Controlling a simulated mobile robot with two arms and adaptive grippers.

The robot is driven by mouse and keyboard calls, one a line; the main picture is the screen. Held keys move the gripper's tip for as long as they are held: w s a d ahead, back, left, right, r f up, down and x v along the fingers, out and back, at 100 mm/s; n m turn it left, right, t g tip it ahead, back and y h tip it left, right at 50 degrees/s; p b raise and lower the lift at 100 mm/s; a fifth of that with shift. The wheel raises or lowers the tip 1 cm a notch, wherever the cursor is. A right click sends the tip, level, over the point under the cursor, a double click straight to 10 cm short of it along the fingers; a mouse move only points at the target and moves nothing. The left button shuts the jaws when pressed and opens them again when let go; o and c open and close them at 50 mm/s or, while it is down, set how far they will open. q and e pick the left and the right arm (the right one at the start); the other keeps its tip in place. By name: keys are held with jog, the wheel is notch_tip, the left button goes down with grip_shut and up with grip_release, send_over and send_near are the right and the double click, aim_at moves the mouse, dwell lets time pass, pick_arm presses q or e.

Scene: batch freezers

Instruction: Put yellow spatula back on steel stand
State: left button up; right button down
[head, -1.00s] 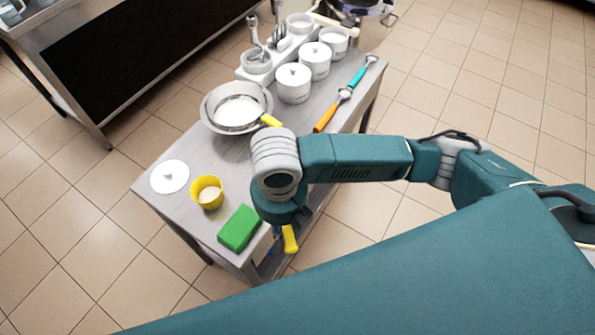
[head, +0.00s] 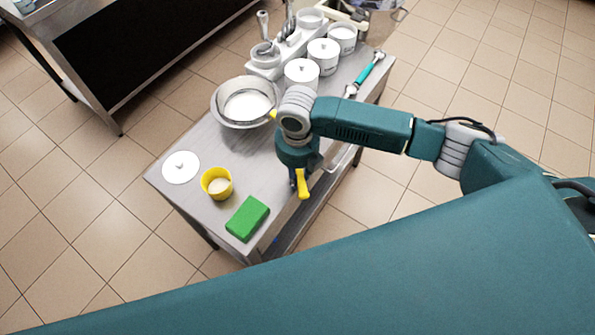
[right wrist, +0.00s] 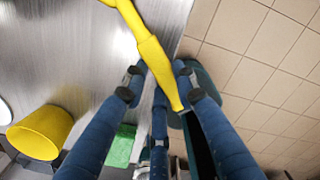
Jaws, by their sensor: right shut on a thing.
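My right gripper (head: 300,184) is low at the right edge of the grey steel table, which looks like the steel stand (head: 222,148). It is shut on the yellow spatula (head: 303,185); only a short yellow part shows in the head view. In the right wrist view the yellow spatula (right wrist: 152,52) lies between the blue fingers of the gripper (right wrist: 160,84). It extends up over the steel top, and its upper end is cut off by the frame. I cannot tell whether it touches the table. My left gripper is not in view.
A green block (head: 247,219), yellow cup (head: 216,184) and white lid (head: 181,167) are on the table's near part. A metal bowl (head: 228,116) with white contents stands farther back, with white lidded pots (head: 302,74) and a teal-handled tool (head: 370,67) beyond.

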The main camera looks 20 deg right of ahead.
jog(key=shift+f, duration=0.1)
jog(key=shift+f, duration=0.15)
jog(key=c, duration=1.4)
grip_release()
notch_tip(320, 180, up, 12)
jog(key=shift+s+a+r+b, duration=0.15)
jog(key=shift+r+b, duration=0.1)
jog(key=shift+b, duration=0.55)
